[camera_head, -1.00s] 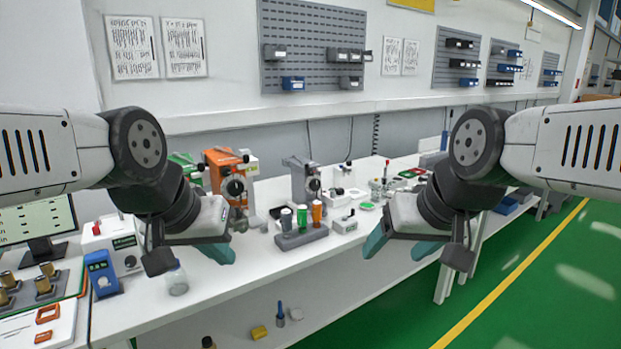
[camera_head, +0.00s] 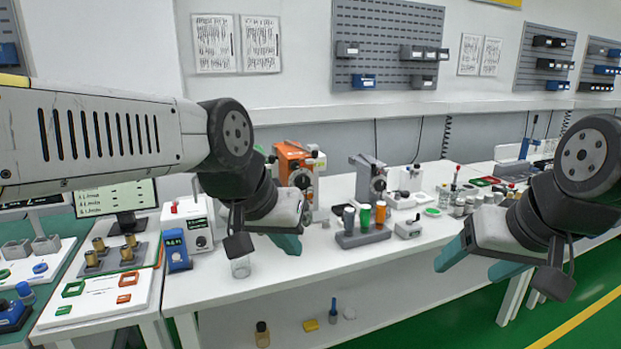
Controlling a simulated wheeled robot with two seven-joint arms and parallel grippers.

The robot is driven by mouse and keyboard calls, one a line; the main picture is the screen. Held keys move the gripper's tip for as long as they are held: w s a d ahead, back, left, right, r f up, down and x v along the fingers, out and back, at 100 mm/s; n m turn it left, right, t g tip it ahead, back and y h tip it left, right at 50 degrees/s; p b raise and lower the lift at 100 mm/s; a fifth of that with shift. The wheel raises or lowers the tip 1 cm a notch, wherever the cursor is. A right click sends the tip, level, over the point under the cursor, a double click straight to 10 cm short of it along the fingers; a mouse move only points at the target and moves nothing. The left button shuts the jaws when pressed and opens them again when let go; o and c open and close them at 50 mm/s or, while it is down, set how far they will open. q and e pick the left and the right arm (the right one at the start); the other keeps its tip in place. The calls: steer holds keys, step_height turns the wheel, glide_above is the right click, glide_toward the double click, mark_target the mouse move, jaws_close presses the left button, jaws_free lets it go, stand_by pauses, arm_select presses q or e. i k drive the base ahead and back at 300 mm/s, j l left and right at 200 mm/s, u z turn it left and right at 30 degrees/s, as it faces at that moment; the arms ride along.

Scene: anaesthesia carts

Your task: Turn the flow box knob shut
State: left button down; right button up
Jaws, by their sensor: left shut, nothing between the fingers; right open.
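A white box (camera_head: 190,225) with a dark label, a red part on top and a small round knob low on its front stands at the left end of the white bench. It may be the flow box, but I cannot read its label. A smaller white box (camera_head: 408,228) with a dark knob on top sits further right. My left gripper (camera_head: 290,244) is shut and empty, above the bench to the right of the labelled box and apart from it. My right gripper (camera_head: 478,264) is open and empty, in front of the bench's right part.
A blue meter (camera_head: 177,251) stands beside the labelled box, and a clear jar (camera_head: 240,267) is near the front edge. An orange device (camera_head: 294,165), a grey device (camera_head: 367,180) and a grey holder (camera_head: 362,238) with coloured cylinders stand behind and right. The bench front is mostly clear.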

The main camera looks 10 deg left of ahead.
mark_target(201, 242)
steer(key=u, duration=1.4)
steer(key=i+l, duration=0.1)
steer(key=l, duration=0.35)
steer(key=i+l+u, duration=0.15)
steer(key=l, duration=0.7)
steer(key=i+l+u, duration=0.1)
steer(key=l, duration=0.35)
steer(key=i+u, duration=0.2)
steer(key=u, duration=1.55)
